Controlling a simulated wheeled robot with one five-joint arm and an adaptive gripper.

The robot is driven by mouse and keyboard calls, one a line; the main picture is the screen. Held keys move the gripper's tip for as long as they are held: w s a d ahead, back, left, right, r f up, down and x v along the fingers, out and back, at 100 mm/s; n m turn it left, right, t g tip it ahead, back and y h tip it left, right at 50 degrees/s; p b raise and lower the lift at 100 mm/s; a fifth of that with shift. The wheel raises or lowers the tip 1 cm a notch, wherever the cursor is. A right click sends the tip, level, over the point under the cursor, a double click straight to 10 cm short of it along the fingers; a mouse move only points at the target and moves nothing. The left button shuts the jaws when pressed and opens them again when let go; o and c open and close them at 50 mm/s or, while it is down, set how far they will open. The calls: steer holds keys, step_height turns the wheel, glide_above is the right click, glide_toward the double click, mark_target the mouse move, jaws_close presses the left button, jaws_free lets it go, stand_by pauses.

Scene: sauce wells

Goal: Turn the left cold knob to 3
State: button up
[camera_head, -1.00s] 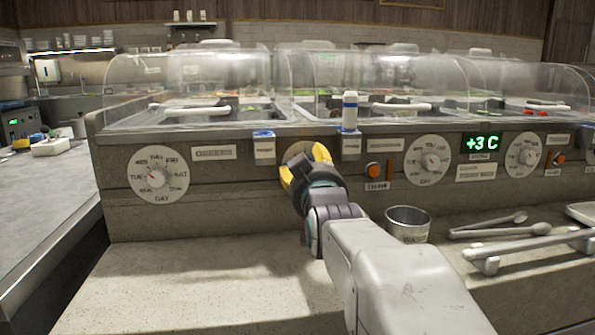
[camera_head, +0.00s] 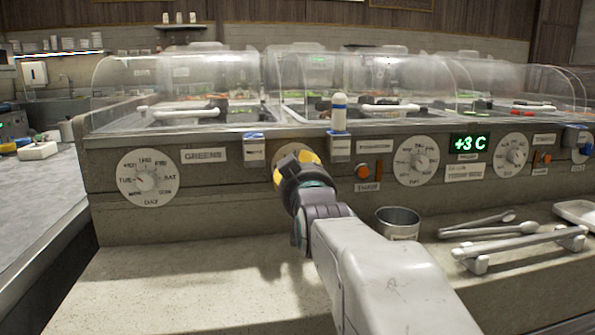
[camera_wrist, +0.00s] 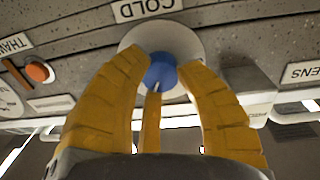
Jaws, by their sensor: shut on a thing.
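The cold knob (camera_wrist: 161,72) is a blue round knob with a pale pointer line, on a white dial (camera_wrist: 131,49) below a COLD label (camera_wrist: 146,8) in the wrist view. My gripper (camera_wrist: 163,80) has its yellow fingers closed around the knob. In the head view my gripper (camera_head: 295,165) reaches the front panel and hides the knob. Only an edge of its dial (camera_head: 283,156) shows there. The knob's setting and the dial's numbers cannot be read.
A DAY dial (camera_head: 147,177) is on the left, and an orange THAW button (camera_head: 362,171) on the right. A green display (camera_head: 469,143) reads +3 C. A metal cup (camera_head: 397,222) and tongs (camera_head: 490,228) are on the counter. The counter's left front is clear.

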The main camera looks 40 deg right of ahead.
jaws_close()
steer(key=m+b, duration=0.3)
steer(key=shift+f, duration=0.15)
steer(key=o, duration=1)
jaws_free()
steer(key=shift+w, duration=0.1)
steer(key=v, duration=0.7)
steer(key=shift+s, duration=0.25)
